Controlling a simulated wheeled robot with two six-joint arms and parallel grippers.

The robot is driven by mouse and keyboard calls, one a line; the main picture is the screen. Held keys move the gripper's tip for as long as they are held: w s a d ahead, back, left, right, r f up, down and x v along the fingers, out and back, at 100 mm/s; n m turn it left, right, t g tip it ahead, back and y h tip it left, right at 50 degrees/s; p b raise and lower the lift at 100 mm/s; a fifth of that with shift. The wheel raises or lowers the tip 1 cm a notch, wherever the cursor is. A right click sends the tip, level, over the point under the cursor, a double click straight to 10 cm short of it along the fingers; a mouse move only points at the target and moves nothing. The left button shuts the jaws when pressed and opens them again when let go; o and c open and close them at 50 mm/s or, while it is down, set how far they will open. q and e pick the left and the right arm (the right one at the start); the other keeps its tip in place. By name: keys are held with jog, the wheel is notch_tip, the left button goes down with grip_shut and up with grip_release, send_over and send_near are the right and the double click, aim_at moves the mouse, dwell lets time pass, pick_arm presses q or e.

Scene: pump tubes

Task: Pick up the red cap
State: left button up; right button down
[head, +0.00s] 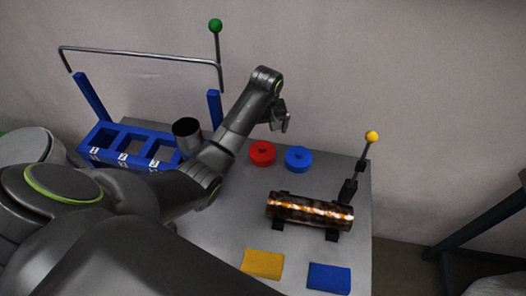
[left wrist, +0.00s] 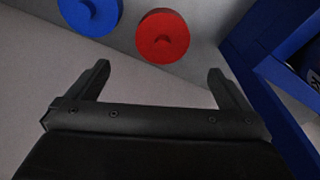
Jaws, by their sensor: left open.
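The red cap (head: 262,153) is a round disc lying flat on the grey table, left of the blue cap (head: 298,158) in the head view. My left gripper (head: 285,124) is above the table near the two caps, apart from both. In the left wrist view the left gripper (left wrist: 158,78) is open with nothing between its fingers. The red cap (left wrist: 162,36) lies beyond the fingertips, between them sideways. The blue cap (left wrist: 91,13) is further left there, cut by the top edge. My right gripper is not in view.
A blue rack (head: 125,160) with numbered compartments stands left, under a metal bar frame. A dark cup (head: 187,130) is beside it. A rusty tube (head: 310,211) rests on supports in front. Yellow (head: 262,263) and blue (head: 329,277) pads lie at the front; a yellow-knobbed lever (head: 372,137) stands right.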

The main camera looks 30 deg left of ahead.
pick_arm(q)
send_over(262, 147)
jog(key=f, duration=0.3)
jog(key=d+f, duration=0.1)
jog(key=f, duration=0.1)
jog(key=shift+s+f, duration=0.1)
jog(key=shift+a+f, duration=0.15)
jog(key=shift+f, duration=0.6)
jog(key=f, duration=0.4)
jog(key=shift+a, duration=0.35)
jog(key=shift+w+f, duration=0.2)
jog(key=shift+f, duration=0.15)
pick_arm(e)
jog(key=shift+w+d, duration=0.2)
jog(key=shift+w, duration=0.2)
pick_arm(q)
jog(key=c, duration=0.8)
jog(key=shift+c, duration=0.2)
jog(key=shift+r, duration=0.15)
